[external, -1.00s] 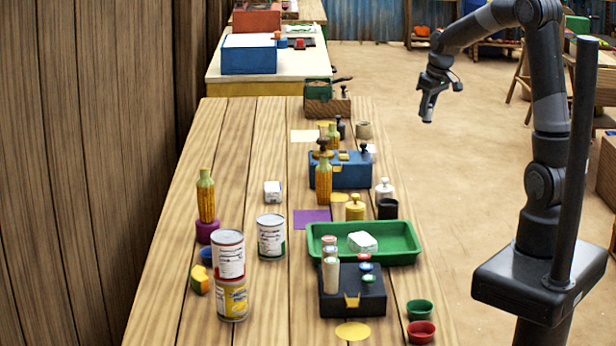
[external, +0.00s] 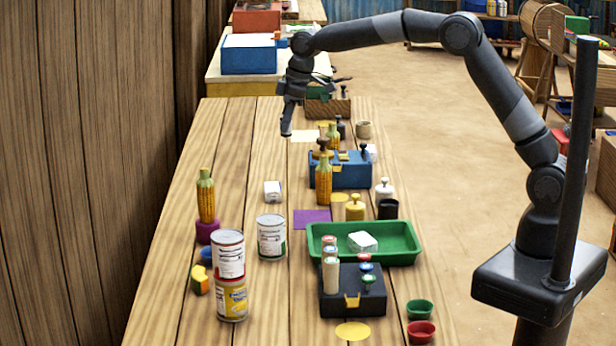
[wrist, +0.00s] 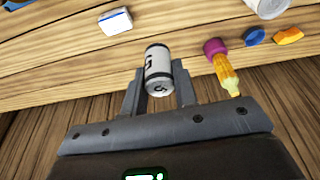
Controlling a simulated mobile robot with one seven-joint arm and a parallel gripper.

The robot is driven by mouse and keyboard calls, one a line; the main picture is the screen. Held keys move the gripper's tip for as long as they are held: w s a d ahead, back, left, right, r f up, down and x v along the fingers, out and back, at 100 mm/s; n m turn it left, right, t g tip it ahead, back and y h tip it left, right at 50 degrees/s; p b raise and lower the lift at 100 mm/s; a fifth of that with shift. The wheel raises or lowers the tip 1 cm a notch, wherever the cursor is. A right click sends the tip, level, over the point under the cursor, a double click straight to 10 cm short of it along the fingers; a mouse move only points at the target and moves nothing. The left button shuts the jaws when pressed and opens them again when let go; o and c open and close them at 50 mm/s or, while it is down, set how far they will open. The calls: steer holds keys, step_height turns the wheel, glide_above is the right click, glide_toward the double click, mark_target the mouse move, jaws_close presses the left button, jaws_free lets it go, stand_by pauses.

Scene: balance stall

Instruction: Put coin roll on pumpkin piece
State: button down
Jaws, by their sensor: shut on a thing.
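My gripper (external: 287,128) is over the far part of the wooden table, pointing down. In the wrist view its two fingers are shut on a small pale grey cylinder with dark bands and markings (wrist: 158,66), which looks like the coin roll. I cannot make the roll out in the external view. The pumpkin piece (external: 200,281), orange with dark green and yellow, lies at the table's near left, well away from my gripper. It also shows in the wrist view (wrist: 289,36), at upper right.
Beside the pumpkin piece are a blue bowl (external: 207,255), a corn-patterned bottle (external: 206,197) on a purple stand (external: 207,232), and stacked cans (external: 230,275). A single can (external: 271,237) and a white box (external: 272,192) stand nearby. The table's left far part is clear.

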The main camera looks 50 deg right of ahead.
steer(key=s+a+n, duration=0.3)
steer(key=a, duration=1.2)
steer(key=n+g, duration=0.1)
steer(key=n, duration=0.2)
glide_above(195, 275)
steer(key=d, duration=0.1)
steer(key=shift+y, duration=0.4)
steer(key=f, duration=1.4)
steer(key=shift+d, duration=0.2)
steer(key=shift+s+f, duration=0.1)
steer(key=shift+f, duration=1.95)
steer(key=shift+f, duration=0.15)
steer(key=c, duration=1.1)
jaws_free()
steer(key=shift+c, duration=0.2)
